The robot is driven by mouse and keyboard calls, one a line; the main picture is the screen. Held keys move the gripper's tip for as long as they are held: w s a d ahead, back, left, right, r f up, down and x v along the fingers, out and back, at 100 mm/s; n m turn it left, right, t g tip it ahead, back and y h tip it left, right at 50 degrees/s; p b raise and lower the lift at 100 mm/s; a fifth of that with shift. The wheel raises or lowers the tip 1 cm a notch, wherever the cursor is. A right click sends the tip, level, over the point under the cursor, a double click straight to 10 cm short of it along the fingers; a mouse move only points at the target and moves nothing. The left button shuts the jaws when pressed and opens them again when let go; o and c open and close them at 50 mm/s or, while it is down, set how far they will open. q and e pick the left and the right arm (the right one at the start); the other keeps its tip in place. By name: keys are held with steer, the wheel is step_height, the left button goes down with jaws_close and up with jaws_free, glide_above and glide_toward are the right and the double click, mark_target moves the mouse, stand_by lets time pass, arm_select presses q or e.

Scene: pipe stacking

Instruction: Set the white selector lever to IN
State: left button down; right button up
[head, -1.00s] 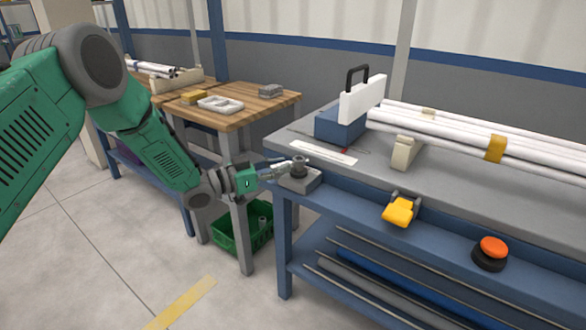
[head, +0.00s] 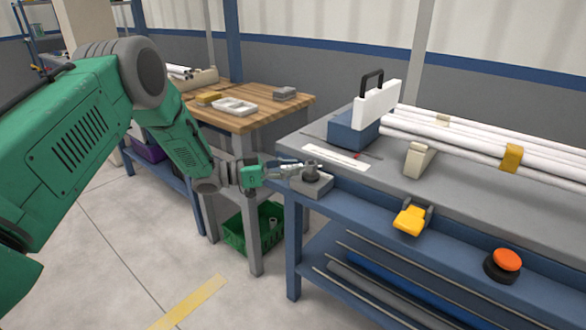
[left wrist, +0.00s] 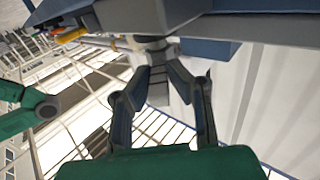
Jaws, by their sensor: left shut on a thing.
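The selector (head: 312,186) is a grey block with a dark round hub on the near left corner of the blue-edged bench. My left gripper (head: 301,168) reaches it from the left, its fingertips at the hub. In the left wrist view my left gripper (left wrist: 160,60) has its fingers closed together on the selector lever (left wrist: 154,45), which shows as a small grey end under a pale block. Most of the lever is hidden by the fingers, and I cannot read any IN mark or tell the lever's exact angle. My right gripper is not in view.
A yellow pedal-like part (head: 411,221) and an orange button (head: 507,260) sit along the front edge. A wooden table (head: 240,115) and a green bin (head: 255,228) stand left of the bench.

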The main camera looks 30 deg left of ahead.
arm_select(q)
steer(key=c, duration=1.5)
jaws_free()
steer(key=shift+w+a, duration=0.1)
steer(key=shift+c, duration=0.2)
steer(key=shift+a, duration=0.15)
steer(key=shift+s+a, duration=0.25)
steer(key=shift+s, duration=0.05)
steer(key=v, duration=1.1)
steer(key=shift+a+f, duration=0.1)
